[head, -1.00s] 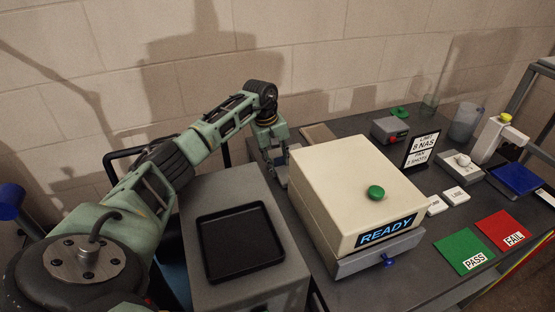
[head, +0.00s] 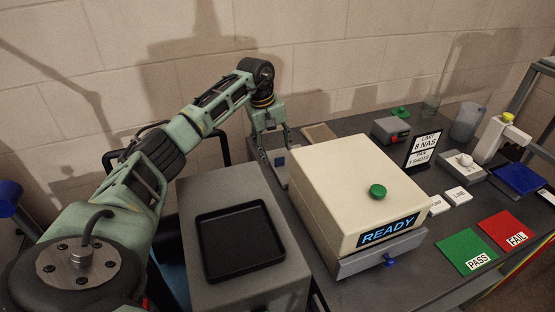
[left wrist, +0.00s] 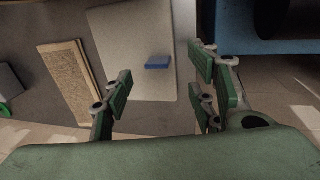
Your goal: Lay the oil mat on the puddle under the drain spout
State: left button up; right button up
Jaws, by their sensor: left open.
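My left gripper (head: 275,153) is open and empty, pointing down above the sheet. In the left wrist view its fingers (left wrist: 160,92) stand on either side of the blue block, apart from it. I cannot make out the puddle or the drain spout. My right gripper is not in view.
A cream box (head: 345,180) marked READY stands right of the gripper. A grey cabinet with a black tray (head: 240,240) is in front. A tan framed panel (left wrist: 66,80) lies beside the sheet. The wall is close behind.

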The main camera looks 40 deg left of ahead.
pick_arm(q)
jog(key=r, duration=0.3)
jog(key=s+r, duration=0.1)
jog(key=r, duration=0.1)
jog(key=shift+a+r+b, duration=0.25)
jog(key=shift+r+b, duration=0.1)
jog(key=shift+s+a, duration=0.1)
jog(key=shift+s, duration=0.05)
jog(key=shift+c, duration=0.9)
jog(key=t+h+b, duration=0.1)
jog(key=t+b, duration=0.1)
jog(key=b, duration=0.1)
send_over(277, 160)
jog(key=s+a, duration=0.2)
jog(key=s, duration=0.1)
jog(key=f, duration=0.5)
jog(key=shift+w+d, duration=0.1)
jog(key=shift+w, duration=0.15)
jog(key=x, duration=0.2)
jog(key=p+x, duration=0.1)
jog(key=x, duration=0.1)
jog(key=p+x, duration=0.1)
jog(key=x, duration=0.1)
jog(key=shift+w+d, duration=0.2)
jog(key=shift+w, duration=0.15)
jog(key=shift+w+f, duration=0.1)
jog(key=shift+f, duration=0.3)
jog(key=shift+c, duration=0.3)
